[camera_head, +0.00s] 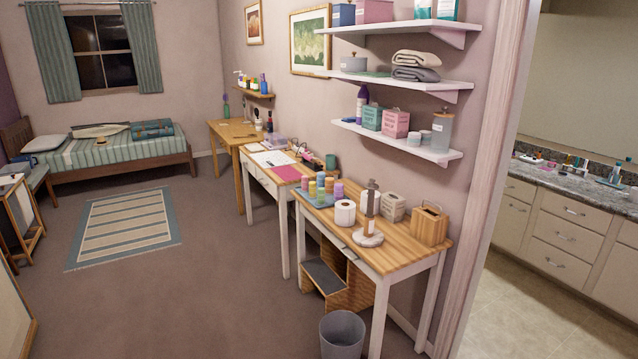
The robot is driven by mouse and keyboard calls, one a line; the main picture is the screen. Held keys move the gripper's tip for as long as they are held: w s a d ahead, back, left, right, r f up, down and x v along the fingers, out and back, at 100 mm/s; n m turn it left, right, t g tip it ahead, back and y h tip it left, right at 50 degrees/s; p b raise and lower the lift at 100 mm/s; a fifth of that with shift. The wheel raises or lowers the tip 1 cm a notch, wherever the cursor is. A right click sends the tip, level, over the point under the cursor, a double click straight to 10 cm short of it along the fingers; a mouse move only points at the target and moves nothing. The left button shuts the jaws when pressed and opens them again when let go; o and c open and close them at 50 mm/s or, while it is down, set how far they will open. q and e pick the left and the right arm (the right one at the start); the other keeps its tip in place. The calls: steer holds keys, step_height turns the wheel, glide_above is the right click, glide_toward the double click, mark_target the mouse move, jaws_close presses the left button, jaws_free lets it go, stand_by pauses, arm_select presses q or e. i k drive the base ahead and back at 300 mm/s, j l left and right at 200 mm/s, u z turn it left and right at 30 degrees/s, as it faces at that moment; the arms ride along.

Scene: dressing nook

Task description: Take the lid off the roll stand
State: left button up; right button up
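The roll stand (368,238) is on the wooden-topped table at the right, near its front edge. It has a pale, stone-like round base and an upright brown post. A small greyish cap, which looks like the lid (372,184), sits at the top of the post. A white paper roll (345,213) stands on the table just left of the stand. Another white roll shows partly behind the post; I cannot tell whether it touches the stand. Neither of my grippers is in view.
A grey bin (342,335) and a wooden step stool (338,282) stand below. Shelves (400,141) hang above.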

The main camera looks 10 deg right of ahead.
mark_target(371, 185)
steer(key=i, duration=1.85)
